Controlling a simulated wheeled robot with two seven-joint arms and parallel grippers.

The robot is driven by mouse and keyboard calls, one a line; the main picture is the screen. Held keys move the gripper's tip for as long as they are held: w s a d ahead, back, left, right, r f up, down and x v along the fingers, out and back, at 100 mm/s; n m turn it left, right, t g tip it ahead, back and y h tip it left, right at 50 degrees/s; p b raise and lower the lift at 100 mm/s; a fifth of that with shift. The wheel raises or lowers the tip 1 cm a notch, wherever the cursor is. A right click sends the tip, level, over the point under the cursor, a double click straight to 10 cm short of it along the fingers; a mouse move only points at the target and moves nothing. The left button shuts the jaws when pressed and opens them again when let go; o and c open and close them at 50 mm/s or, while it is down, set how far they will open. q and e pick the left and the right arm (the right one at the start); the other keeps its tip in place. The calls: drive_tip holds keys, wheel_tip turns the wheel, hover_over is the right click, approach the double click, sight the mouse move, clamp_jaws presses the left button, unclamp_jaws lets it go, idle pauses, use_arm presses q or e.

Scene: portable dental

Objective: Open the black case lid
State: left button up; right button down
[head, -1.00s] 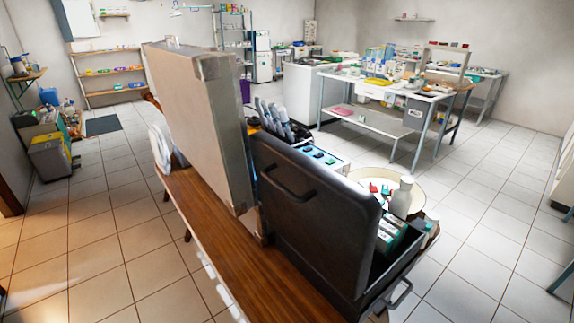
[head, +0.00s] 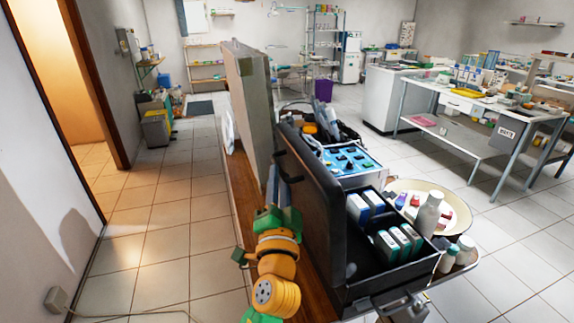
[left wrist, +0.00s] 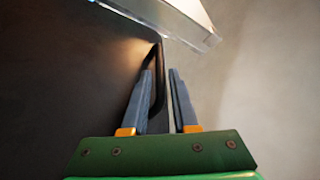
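The black case (head: 350,292) stands on a wooden bench. Its black lid (head: 315,215) stands up, roughly upright, and the inside with its contents is exposed. A dark handle (head: 284,165) is on the lid's outer face, and it also shows in the left wrist view (left wrist: 159,60). My left gripper (head: 274,180) is at this outer face, by the handle. In the left wrist view my left gripper (left wrist: 161,72) has its two blue fingers apart, with the handle's bar seen between them; contact is unclear. I see no right gripper.
A tall pale panel or case (head: 250,100) stands on the bench behind the lid. Boxes (head: 398,243), a white bottle (head: 428,214) and a round basin (head: 455,205) are at the right. Floor to the left is clear.

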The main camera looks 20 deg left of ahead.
sight(277, 162)
use_arm(q)
drive_tip(key=x, duration=0.3)
drive_tip(key=a+x, duration=0.1)
drive_tip(key=x, duration=0.1)
drive_tip(key=shift+f+p, duration=0.3)
drive_tip(key=shift+p, duration=0.05)
drive_tip(key=shift+w, duration=0.15)
drive_tip(key=shift+d+r, duration=0.1)
drive_tip(key=shift+d, duration=0.15)
clamp_jaws()
drive_tip(key=shift+a, duration=0.1)
idle(0.4)
